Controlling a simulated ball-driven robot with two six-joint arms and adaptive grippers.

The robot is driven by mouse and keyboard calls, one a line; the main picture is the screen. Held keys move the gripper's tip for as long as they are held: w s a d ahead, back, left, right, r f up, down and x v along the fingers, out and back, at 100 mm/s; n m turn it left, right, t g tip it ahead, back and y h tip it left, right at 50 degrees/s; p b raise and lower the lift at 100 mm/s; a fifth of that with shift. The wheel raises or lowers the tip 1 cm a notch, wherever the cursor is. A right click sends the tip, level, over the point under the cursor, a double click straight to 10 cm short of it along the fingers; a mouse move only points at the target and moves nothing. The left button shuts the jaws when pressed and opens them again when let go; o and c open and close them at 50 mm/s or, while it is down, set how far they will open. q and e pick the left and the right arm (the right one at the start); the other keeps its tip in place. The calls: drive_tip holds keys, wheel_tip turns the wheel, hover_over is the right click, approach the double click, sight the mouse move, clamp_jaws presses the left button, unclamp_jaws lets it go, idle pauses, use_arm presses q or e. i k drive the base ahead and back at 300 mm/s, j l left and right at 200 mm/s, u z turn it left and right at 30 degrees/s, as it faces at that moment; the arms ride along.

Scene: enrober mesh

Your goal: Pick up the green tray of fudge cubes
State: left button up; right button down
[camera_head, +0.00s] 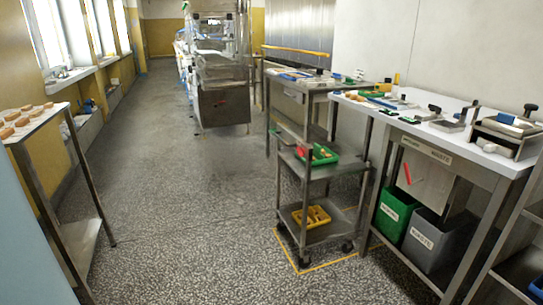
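A green tray (318,154) sits on the middle shelf of a steel trolley, right of centre. It holds small items with some red and yellow; I cannot tell whether they are fudge cubes. A smaller green item (372,94) lies flat on the white-topped bench at the right, too small to make out its contents. Neither of my grippers is in view.
The steel trolley (306,240) stands inside yellow floor lines, with a yellow tray (311,217) on its low shelf. A green bin (391,214) and grey bin (433,238) stand under the right bench (455,141). A table (32,125) is at left. The middle floor is clear.

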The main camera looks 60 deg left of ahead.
sight(321, 155)
drive_tip(key=u, duration=1.45)
drive_tip(key=i, duration=0.15)
